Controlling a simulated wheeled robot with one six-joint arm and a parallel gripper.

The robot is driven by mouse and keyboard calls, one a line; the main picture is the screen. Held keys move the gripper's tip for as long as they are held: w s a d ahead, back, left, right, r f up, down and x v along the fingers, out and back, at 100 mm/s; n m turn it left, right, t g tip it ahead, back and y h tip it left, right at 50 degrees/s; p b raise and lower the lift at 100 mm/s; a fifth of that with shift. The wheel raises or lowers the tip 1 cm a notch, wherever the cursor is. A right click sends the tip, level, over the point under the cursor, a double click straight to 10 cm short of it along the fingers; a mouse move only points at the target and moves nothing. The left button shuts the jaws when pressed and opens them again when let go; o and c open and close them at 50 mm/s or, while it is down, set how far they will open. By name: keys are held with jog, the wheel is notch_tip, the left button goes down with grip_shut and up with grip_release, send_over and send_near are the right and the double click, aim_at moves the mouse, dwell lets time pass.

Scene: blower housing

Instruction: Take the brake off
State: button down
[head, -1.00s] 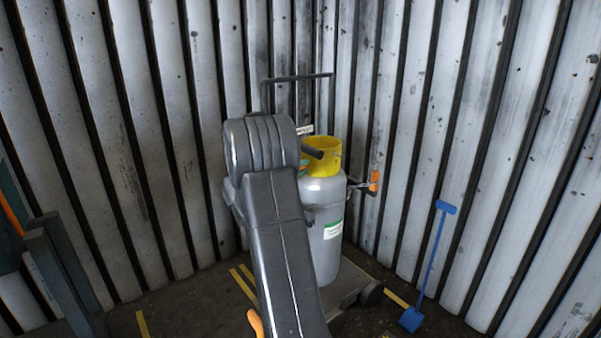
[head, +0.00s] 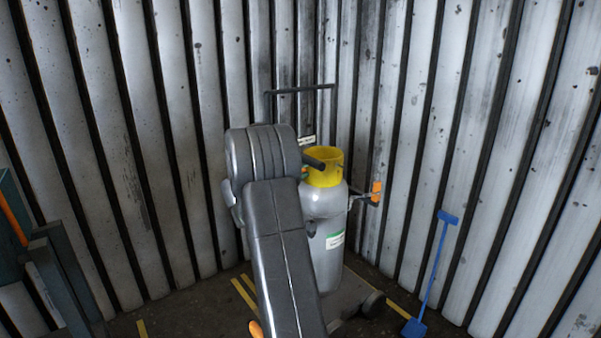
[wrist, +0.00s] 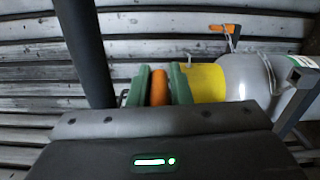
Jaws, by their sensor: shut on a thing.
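In the wrist view my gripper (wrist: 159,88) has two green fingers, shut on an orange grip (wrist: 158,90) that shows between them. What the grip is fixed to is hidden by the gripper body. Beside it are the yellow collar (wrist: 207,84) and grey gas cylinder (wrist: 247,80). In the head view the cylinder (head: 324,255) with its yellow collar (head: 323,170) stands upright on a cart, and my arm hides the gripper's hold. A second orange piece (head: 376,189) sits on a bracket right of the cylinder. I cannot tell which orange part is the brake.
The cart's dark push handle (head: 300,89) rises behind the cylinder, and a cart wheel (head: 373,303) shows at lower right. A blue long-handled tool (head: 434,265) leans against the corrugated wall (head: 510,120). Dark framework with an orange strip (head: 13,222) stands at far left.

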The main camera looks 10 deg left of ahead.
jog(key=c, duration=1.5)
grip_release()
jog(key=shift+w+a+r, duration=0.1)
jog(key=shift+a+r, duration=0.1)
jog(key=shift+r, duration=0.1)
jog(key=shift+o, duration=0.7)
jog(key=shift+f, duration=0.15)
jog(key=p+v, duration=0.1)
jog(key=v, duration=1.2)
jog(key=shift+s+a+p, duration=0.25)
jog(key=shift+s+p, duration=0.05)
jog(key=shift+p, duration=0.05)
jog(key=b+x, duration=0.1)
jog(key=x, duration=1.3)
jog(key=shift+f+b, duration=0.1)
jog(key=shift+b, duration=0.3)
jog(key=shift+s+f, duration=0.1)
